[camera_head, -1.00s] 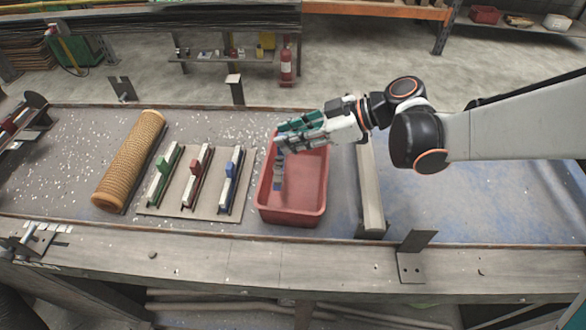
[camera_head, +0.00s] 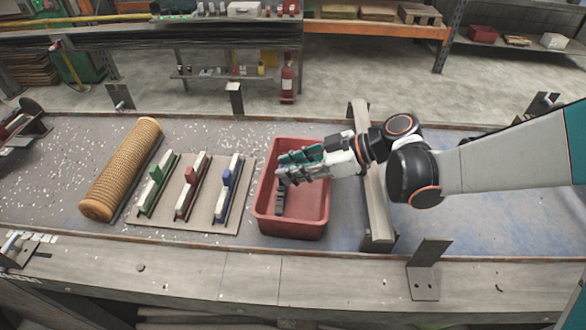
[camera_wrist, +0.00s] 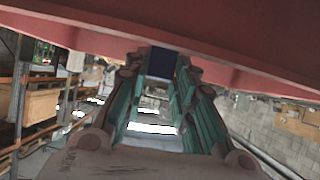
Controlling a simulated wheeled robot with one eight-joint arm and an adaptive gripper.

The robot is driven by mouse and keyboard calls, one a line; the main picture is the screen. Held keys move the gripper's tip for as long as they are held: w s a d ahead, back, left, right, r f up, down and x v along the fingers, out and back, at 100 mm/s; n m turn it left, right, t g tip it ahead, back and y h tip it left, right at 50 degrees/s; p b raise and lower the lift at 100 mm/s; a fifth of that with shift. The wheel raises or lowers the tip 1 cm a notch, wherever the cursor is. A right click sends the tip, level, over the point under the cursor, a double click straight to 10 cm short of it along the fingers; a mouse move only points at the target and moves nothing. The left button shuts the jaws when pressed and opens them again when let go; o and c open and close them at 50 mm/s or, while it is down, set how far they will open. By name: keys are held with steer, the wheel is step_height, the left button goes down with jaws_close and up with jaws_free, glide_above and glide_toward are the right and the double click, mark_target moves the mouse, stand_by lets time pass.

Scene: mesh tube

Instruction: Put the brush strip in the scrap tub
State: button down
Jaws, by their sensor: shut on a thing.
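The red scrap tub (camera_head: 292,228) stands on the bench right of the board. My gripper (camera_head: 283,170) reaches in from the right, over the tub's opening, with its fingers below the far rim line. It is shut on a narrow dark strip (camera_head: 280,200), seemingly the brush strip, which hangs down inside the tub. I cannot tell whether its lower end touches the tub floor. In the wrist view, a dark blue piece (camera_wrist: 161,62) shows between the green-padded fingers, and the red tub wall (camera_wrist: 230,40) crosses the top.
Left of the tub, a tan board (camera_head: 205,222) carries green, red and blue blocks with pale strips. A tan mesh tube (camera_head: 122,170) lies further left. A grey crossbar (camera_head: 374,200) stands just right of the tub, beneath my arm.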

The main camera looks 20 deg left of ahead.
steer(key=shift+f, duration=0.1)
steer(key=shift+f+b, duration=0.5)
steer(key=shift+b, duration=0.05)
steer(key=c, duration=1.3)
jaws_free()
steer(key=p+v, duration=0.2)
steer(key=v, duration=0.4)
steer(key=p+v, duration=0.2)
steer(key=v, duration=0.4)
steer(key=shift+d+r, duration=0.1)
steer(key=shift+r, duration=0.45)
